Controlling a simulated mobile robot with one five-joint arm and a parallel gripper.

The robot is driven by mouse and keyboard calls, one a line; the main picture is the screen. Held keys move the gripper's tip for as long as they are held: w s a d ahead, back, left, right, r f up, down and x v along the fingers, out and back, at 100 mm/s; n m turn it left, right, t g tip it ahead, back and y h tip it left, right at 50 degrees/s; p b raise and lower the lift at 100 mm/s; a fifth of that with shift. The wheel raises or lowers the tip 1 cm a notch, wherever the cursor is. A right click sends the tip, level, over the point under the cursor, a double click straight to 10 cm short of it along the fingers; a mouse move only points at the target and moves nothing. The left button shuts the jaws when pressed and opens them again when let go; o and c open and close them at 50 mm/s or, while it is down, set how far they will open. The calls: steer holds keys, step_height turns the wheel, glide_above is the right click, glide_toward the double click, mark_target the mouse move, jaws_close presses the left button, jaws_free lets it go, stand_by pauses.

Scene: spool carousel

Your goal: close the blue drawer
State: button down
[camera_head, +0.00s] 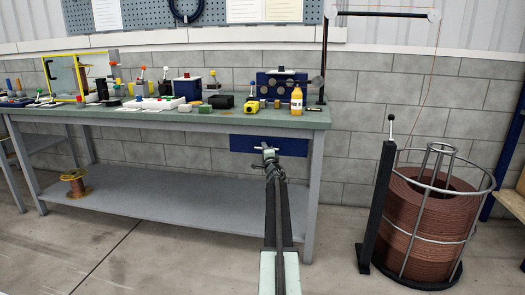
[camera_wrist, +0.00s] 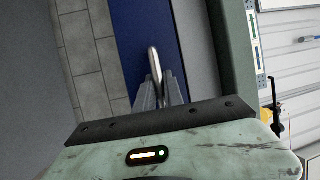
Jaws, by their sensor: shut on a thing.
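The blue drawer (camera_head: 291,146) hangs under the right end of the green workbench top. Its front faces me, and a thin metal bar handle runs across it. From the head view I cannot tell how far it stands out. In the wrist view the blue drawer front (camera_wrist: 148,22) runs up the picture, with the bar handle (camera_wrist: 154,62) in front of it. My gripper (camera_head: 268,160) is at the drawer's handle, and in the wrist view its fingers (camera_wrist: 160,92) are shut on the handle. The drawer's inside is hidden.
The green workbench (camera_head: 225,117) carries several tools, boxes and a yellow bottle (camera_head: 296,99). A spool (camera_head: 74,183) stands on the lower shelf (camera_head: 160,198). A caged copper coil (camera_head: 425,220) and a black lever post (camera_head: 380,200) stand to the right. The floor between is clear.

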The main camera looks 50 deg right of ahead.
steer(key=shift+d, duration=0.15)
steer(key=c, duration=1.5)
jaws_free()
steer(key=shift+s+r, duration=0.1)
steer(key=shift+o, duration=0.2)
steer(key=shift+s+a+f, duration=0.2)
steer(key=shift+a+f, duration=0.05)
steer(key=shift+a, duration=0.1)
steer(key=r+b+v, duration=0.1)
steer(key=v, duration=0.6)
steer(key=shift+f, duration=0.35)
